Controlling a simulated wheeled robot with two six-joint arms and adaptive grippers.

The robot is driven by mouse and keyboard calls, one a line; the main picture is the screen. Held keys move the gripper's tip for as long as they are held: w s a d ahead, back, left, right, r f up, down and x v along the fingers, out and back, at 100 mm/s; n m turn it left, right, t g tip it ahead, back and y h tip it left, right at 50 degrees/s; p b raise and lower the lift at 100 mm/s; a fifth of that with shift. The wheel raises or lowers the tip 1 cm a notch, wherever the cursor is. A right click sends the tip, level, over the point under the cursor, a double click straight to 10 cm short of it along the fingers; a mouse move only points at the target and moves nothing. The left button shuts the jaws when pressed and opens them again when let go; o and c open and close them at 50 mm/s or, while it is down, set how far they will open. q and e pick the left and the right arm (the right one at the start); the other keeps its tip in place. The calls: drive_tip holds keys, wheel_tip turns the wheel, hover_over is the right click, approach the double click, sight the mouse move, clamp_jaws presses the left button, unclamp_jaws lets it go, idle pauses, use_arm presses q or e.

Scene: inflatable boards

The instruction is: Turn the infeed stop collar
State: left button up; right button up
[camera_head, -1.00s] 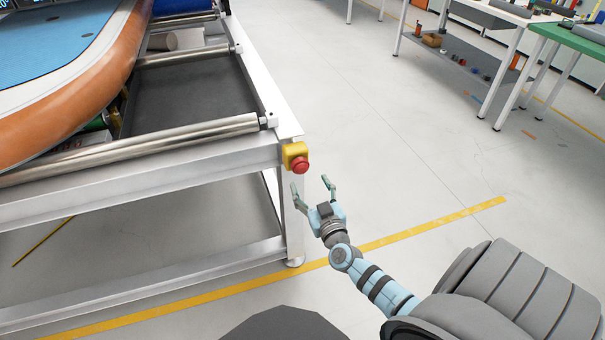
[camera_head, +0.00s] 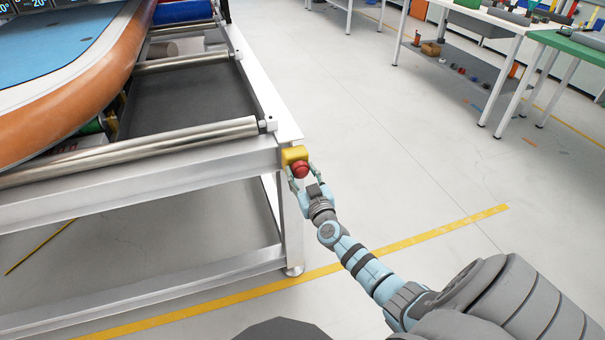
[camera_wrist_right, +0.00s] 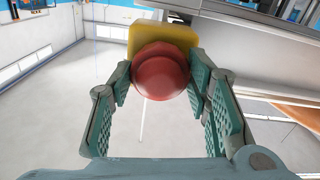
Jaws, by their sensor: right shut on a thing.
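The infeed stop is a red round knob (camera_head: 300,171) with its collar, on a yellow box (camera_head: 292,155) at the corner of the metal roller frame. My right gripper (camera_head: 303,175) is at the knob, its fingers on both sides of it. In the right wrist view the red knob (camera_wrist_right: 161,73) sits between the green fingertip pads of my right gripper (camera_wrist_right: 160,85), in front of the yellow box (camera_wrist_right: 163,38). The gripper is shut on the knob. My left gripper is not in view.
The roller frame (camera_head: 130,190) fills the left, with an orange-edged blue board (camera_head: 75,120) lying on it. Open grey floor (camera_head: 400,150) lies to the right, with a yellow line (camera_head: 420,238). Workbenches (camera_head: 490,20) stand at the back right.

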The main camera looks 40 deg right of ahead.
drive_tip(key=shift+m+p, duration=0.45)
drive_tip(key=shift+m, duration=2.65)
drive_tip(key=o, duration=1.2)
drive_tip(key=v, duration=1.2)
